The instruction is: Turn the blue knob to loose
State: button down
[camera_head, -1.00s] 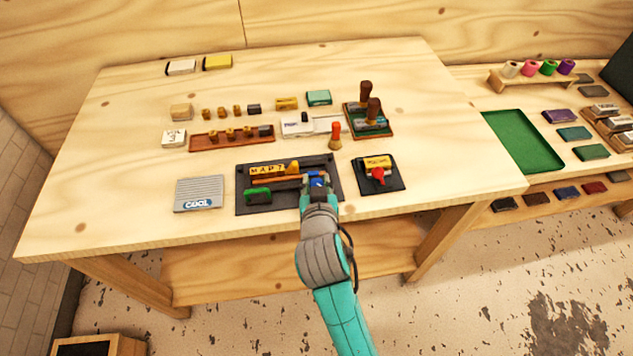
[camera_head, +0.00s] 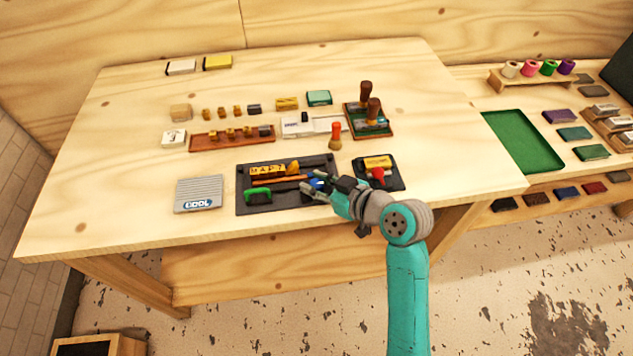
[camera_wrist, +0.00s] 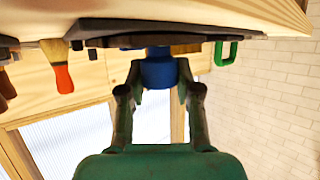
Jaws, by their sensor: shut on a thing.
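The blue knob (camera_wrist: 160,73) sits between the two fingers of my gripper (camera_wrist: 158,92) in the wrist view, below the edge of a dark tray in that picture. My gripper is shut on it. In the head view the knob (camera_head: 316,184) is a small blue patch partly hidden by my gripper (camera_head: 318,187), which reaches in from the right at the right end of the black tray (camera_head: 240,205). The knob's pointer and any markings cannot be made out.
A green handle (camera_head: 257,194) and a row of yellow letter blocks (camera_head: 268,170) are on the black tray. A dark plate with a red knob (camera_head: 377,174) lies close to the right of my gripper. A grey ribbed box (camera_head: 198,192) lies to the left.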

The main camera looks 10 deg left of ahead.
jog(key=shift+f+n+g+y, duration=0.1)
jog(key=shift+n+g+y, duration=0.3)
jog(key=shift+n+g, duration=0.45)
jog(key=shift+g, duration=0.25)
jog(key=c, duration=0.8)
grip_release()
jog(key=shift+o, duration=0.2)
jog(key=v, duration=1.2)
jog(key=shift+f, duration=0.1)
